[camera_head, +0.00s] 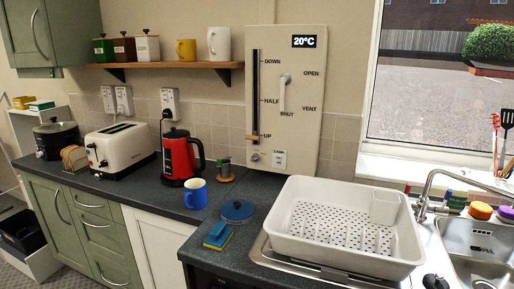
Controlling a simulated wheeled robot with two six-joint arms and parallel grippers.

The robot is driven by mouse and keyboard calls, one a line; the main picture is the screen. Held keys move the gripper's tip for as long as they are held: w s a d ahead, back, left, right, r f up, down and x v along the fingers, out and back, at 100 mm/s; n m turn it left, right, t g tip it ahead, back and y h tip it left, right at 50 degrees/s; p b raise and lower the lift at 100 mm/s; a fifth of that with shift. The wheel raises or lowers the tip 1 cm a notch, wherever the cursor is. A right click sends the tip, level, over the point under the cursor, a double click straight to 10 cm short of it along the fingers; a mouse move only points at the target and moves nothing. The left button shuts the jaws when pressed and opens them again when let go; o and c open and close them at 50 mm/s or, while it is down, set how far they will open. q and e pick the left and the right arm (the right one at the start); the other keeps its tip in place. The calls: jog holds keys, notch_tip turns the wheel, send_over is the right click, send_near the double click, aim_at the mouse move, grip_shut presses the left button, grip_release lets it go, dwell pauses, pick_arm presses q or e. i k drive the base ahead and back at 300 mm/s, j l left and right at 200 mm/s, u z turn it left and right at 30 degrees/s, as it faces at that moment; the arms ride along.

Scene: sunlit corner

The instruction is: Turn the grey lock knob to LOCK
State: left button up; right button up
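A white control panel (305,140) stands against the wall at the back of the worktop. A small grey knob (255,156) sits at its lower left, below the slider; this looks like the lock knob. The lettering around it is too small to read, so I cannot tell which way it points. The slider's tan handle (252,137) is at the bottom of its dark track, beside UP. A pale lever (283,92) points down toward SHUT. A small white switch plate (279,159) is right of the knob. Neither gripper shows in the head view.
A large white dish tray (400,252) stands in front of the panel, left of the sink (475,235). A red kettle (178,158), blue mug (196,193), blue-lidded pot (237,210) and sponge (218,235) stand on the dark worktop. A shelf (165,66) hangs above.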

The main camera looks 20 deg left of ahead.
aim_at(255, 157)
jog(key=i+j+z, duration=0.45)
jog(key=j+z, duration=0.2)
